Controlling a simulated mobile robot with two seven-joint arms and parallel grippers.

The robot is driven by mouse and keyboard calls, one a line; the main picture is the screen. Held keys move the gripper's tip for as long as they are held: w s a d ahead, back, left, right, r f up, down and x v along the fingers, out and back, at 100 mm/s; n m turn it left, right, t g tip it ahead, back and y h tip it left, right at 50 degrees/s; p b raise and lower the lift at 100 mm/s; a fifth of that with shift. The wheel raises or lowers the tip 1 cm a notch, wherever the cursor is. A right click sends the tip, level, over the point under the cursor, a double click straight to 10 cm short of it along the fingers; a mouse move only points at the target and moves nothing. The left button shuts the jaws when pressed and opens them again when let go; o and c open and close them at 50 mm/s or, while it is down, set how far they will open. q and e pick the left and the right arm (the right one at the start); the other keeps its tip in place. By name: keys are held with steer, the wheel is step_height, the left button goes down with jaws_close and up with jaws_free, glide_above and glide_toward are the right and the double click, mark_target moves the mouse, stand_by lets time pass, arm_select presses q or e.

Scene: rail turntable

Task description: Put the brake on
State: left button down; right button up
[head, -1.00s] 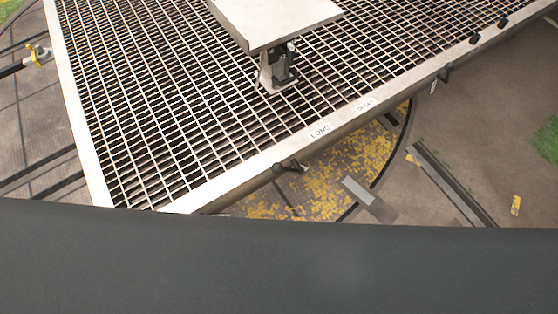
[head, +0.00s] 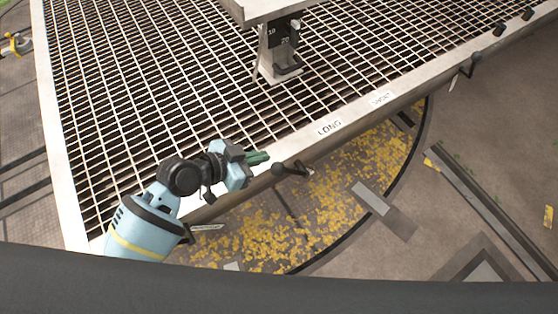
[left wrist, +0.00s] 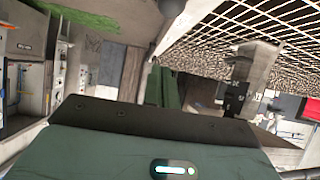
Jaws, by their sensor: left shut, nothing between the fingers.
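My left gripper (head: 262,157) is shut and empty, with its green fingers together over the front edge of the grated deck (head: 190,100). A dark lever (head: 292,169) sticks out from the deck's edge just right of the fingertips, with a small visible gap. The shut green fingers also show in the left wrist view (left wrist: 163,88). A dark round knob (left wrist: 171,6) is at the top of that view, beyond the fingers. A second dark lever (head: 472,65) is farther right on the edge. No brake label is readable, so I cannot tell which part is the brake. My right gripper is out of view.
A metal pedestal (head: 268,68) with a dark numbered plate (head: 283,38) stands on the deck. Labels LONG (head: 328,128) and a second, blurred one (head: 381,98) mark the edge. Below are a leaf-strewn pit (head: 260,240) and a rail (head: 490,205).

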mark_target(278, 165)
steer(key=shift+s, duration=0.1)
